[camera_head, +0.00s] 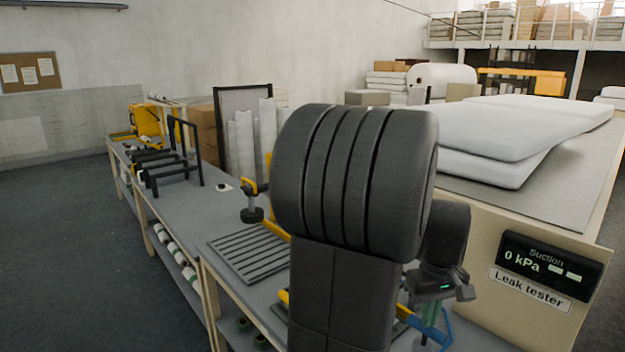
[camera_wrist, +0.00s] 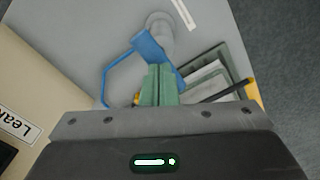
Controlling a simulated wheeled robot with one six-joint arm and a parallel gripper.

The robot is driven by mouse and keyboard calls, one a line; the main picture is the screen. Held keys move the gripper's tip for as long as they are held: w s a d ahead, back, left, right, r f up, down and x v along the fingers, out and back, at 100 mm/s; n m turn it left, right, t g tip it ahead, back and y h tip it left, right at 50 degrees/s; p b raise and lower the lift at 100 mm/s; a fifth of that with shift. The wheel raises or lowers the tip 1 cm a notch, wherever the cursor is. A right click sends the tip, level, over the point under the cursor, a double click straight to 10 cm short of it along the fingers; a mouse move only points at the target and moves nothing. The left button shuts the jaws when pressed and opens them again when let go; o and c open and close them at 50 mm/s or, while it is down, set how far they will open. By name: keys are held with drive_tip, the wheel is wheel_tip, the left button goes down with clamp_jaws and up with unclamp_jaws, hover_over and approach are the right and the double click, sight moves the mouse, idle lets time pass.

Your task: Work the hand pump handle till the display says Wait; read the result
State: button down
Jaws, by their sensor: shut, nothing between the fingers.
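The leak tester's black display (camera_head: 550,268) is on a cream panel at the right and reads "Suction 0 kPa", with two pale blocks beside the number. A "Leak tester" label (camera_head: 530,289) is below it. My gripper (camera_head: 430,316) is low at the right, left of the panel, partly behind my own arm. In the wrist view its green fingers (camera_wrist: 160,85) are together with nothing between them. A blue bent frame (camera_wrist: 150,48), possibly the pump handle, is close to the fingertips; contact is unclear. Its blue part also shows in the head view (camera_head: 436,333).
A grey bench (camera_head: 205,213) runs along the left, with a slatted plate (camera_head: 248,256) and a black rack (camera_head: 172,160). White wadding (camera_head: 490,130) lies on a table behind the tester. Open floor (camera_head: 60,240) is at the left.

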drive_tip(key=shift+f+b, duration=0.3)
drive_tip(key=shift+f, duration=0.45)
drive_tip(key=shift+r, duration=0.15)
wheel_tip(320, 180, up, 6)
drive_tip(key=p, duration=0.5)
drive_tip(key=shift+f, duration=0.2)
drive_tip(key=shift+f, duration=0.15)
